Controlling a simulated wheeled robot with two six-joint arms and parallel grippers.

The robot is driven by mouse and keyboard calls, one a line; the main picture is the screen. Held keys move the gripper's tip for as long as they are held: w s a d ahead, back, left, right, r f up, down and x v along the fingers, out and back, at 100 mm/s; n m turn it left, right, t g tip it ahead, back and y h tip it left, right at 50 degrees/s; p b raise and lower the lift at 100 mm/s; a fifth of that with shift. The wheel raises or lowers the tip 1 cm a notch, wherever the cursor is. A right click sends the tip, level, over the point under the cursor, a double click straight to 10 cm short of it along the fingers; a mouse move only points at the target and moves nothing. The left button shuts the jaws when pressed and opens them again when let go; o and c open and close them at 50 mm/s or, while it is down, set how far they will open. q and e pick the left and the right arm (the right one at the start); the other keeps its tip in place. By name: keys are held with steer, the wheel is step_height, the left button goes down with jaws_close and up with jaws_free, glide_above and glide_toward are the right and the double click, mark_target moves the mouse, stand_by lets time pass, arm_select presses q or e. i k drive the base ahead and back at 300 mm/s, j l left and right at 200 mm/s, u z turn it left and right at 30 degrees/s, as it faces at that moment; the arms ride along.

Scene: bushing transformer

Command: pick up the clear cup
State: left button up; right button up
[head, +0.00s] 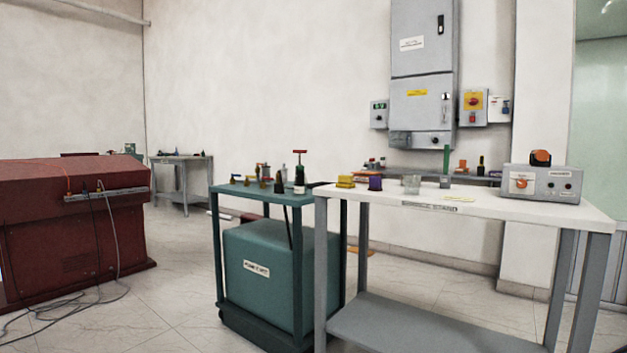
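The clear cup (411,184) stands upright on the white-topped table (500,203), left of the middle of its top. It looks small, see-through and empty, though its inside is too small to tell for sure. A purple block (375,183) and yellow pieces (346,181) are to its left. A small grey object (445,181) stands to its right. Neither of my grippers is in the head view.
A green cart (262,195) with several small tools adjoins the table's left side. A grey control box (543,183) stands at the table's right. A dark red cabinet (75,225) with cables on the floor is at left. Tiled floor (170,310) lies between.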

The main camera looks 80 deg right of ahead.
mark_target(411, 180)
steer(key=z, duration=3.4)
